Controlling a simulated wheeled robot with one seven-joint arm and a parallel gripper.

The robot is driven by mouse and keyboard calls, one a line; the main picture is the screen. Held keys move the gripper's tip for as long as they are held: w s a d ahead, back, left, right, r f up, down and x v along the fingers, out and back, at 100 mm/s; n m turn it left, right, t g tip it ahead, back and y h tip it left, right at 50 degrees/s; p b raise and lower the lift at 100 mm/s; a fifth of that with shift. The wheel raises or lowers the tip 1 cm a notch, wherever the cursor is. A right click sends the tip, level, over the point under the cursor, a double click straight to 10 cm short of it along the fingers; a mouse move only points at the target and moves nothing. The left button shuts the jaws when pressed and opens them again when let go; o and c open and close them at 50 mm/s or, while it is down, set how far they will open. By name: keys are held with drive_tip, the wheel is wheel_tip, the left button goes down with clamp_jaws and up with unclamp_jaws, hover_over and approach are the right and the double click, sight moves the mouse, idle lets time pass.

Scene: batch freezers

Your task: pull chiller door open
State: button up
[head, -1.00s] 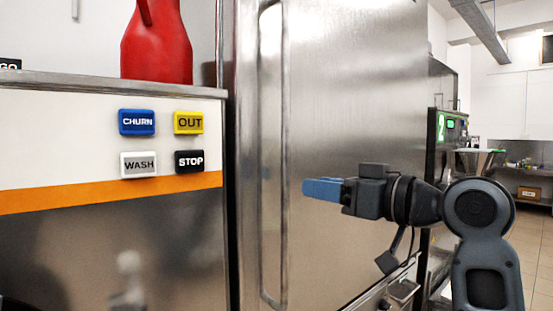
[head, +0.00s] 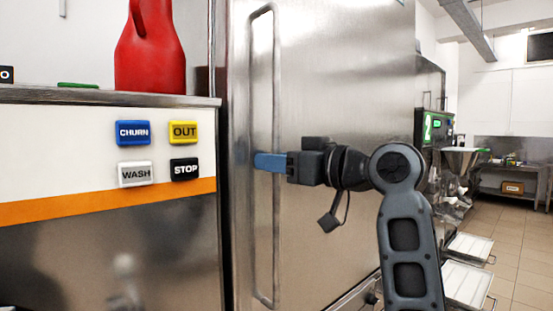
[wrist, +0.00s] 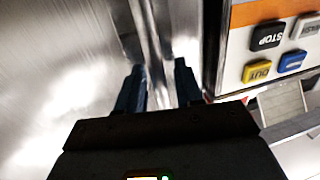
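The chiller door (head: 340,90) is a tall brushed-steel panel in the middle of the head view, and it looks closed. Its long vertical handle (head: 276,225) runs along the door's left side. My gripper (head: 257,161) is at the handle's middle height, its blue fingers pointing left and overlapping the handle in the picture. In the wrist view the two fingers (wrist: 158,85) are apart, with the handle bar (wrist: 148,45) running up between them. Whether the fingers touch the bar cannot be seen.
Left of the door stands a machine with CHURN, OUT, WASH and STOP buttons (head: 158,152). A red jug (head: 150,55) stands on its top. Another machine with a green display (head: 430,127) is at right. Tiled floor (head: 525,240) is free at far right.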

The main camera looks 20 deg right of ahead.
drive_tip(key=shift+c, duration=0.3)
clamp_jaws()
idle(0.3)
